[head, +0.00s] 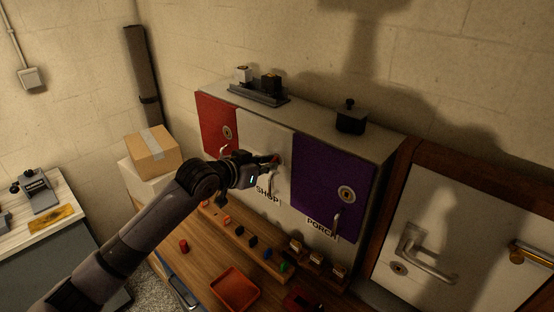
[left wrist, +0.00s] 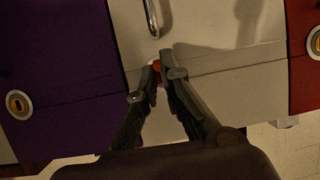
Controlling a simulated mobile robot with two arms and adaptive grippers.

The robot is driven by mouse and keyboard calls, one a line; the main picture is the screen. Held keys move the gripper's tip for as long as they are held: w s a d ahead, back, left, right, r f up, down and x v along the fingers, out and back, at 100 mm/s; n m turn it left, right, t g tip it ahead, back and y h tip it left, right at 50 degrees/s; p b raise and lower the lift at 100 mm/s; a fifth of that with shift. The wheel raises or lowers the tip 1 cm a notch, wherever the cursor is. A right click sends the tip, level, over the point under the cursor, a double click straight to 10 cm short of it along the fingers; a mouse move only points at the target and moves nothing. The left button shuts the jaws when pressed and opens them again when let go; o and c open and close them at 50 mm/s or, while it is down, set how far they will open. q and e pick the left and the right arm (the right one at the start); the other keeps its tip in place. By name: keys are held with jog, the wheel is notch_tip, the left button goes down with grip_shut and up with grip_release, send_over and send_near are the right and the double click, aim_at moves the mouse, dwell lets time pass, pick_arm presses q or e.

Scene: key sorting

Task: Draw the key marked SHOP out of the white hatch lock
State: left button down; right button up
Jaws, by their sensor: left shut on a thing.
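The white hatch (head: 262,133) is the middle door of a wall cabinet, with SHOP lettered at its lower edge. My left gripper (head: 274,160) is in front of it, shut on a small orange-red key (left wrist: 157,67). Only a bit of the key shows between the fingertips, and no marking on it can be read. The fingers hide the hatch's lock, so I cannot tell how far the key sits in it. The wrist view shows the white hatch (left wrist: 235,85) upside down, with its handle (left wrist: 152,18). My right gripper is not in view.
A red hatch (head: 217,122) and a purple hatch (head: 322,185) marked PORCH flank it. Below, a wooden bench holds a key rack (head: 240,243) with several coloured pieces and an orange tray (head: 236,290). A cardboard box (head: 153,153) stands left; a door handle (head: 425,255) is at right.

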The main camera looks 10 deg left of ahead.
pick_arm(q)
jog(key=shift+s, duration=0.1)
jog(key=s+a+p, duration=0.2)
jog(key=s, duration=0.1)
jog(key=shift+s+a, duration=0.25)
jog(key=shift+s, duration=0.05)
dwell(0.6)
